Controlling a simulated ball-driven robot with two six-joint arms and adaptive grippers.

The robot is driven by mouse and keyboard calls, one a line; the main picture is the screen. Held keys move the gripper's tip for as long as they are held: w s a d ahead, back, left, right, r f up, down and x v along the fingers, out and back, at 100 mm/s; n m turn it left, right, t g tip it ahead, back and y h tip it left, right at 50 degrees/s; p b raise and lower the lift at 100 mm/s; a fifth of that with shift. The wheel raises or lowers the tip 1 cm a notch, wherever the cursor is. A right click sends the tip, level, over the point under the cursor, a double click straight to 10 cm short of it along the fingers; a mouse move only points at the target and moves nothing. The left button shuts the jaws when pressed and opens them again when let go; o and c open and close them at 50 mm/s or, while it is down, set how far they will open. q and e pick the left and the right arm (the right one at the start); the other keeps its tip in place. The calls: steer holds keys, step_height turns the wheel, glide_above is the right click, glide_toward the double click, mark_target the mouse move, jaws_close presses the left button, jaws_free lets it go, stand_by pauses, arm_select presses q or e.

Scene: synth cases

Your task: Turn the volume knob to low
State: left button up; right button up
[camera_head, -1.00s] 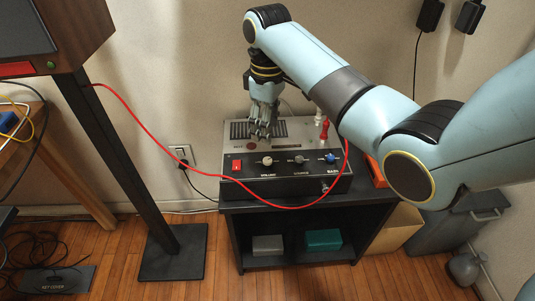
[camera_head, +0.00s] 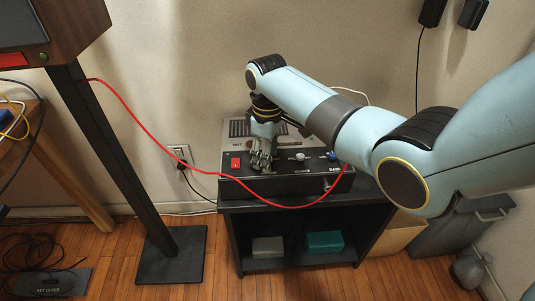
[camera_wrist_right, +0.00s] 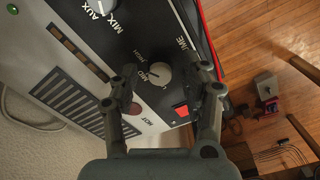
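The volume knob (camera_wrist_right: 158,74) is a pale round knob on the device's black front panel in the right wrist view, with MID and HIGH printed beside it. I cannot tell exactly where its pointer stands. My right gripper (camera_head: 262,161) is over the left part of that panel and hides the knob in the head view. In the wrist view its two fingers are spread on either side of the knob, with gaps showing. The device (camera_head: 314,184) stands on a black shelf unit. My left gripper is not in view.
A pale source knob (camera_head: 299,157) and a blue knob (camera_head: 332,156) sit to the right on the panel. A red switch (camera_head: 236,162) is close on the left. A red cable (camera_head: 200,170) hangs across the device's front. The shelf unit (camera_head: 300,207) is below.

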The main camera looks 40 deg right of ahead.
jaws_close()
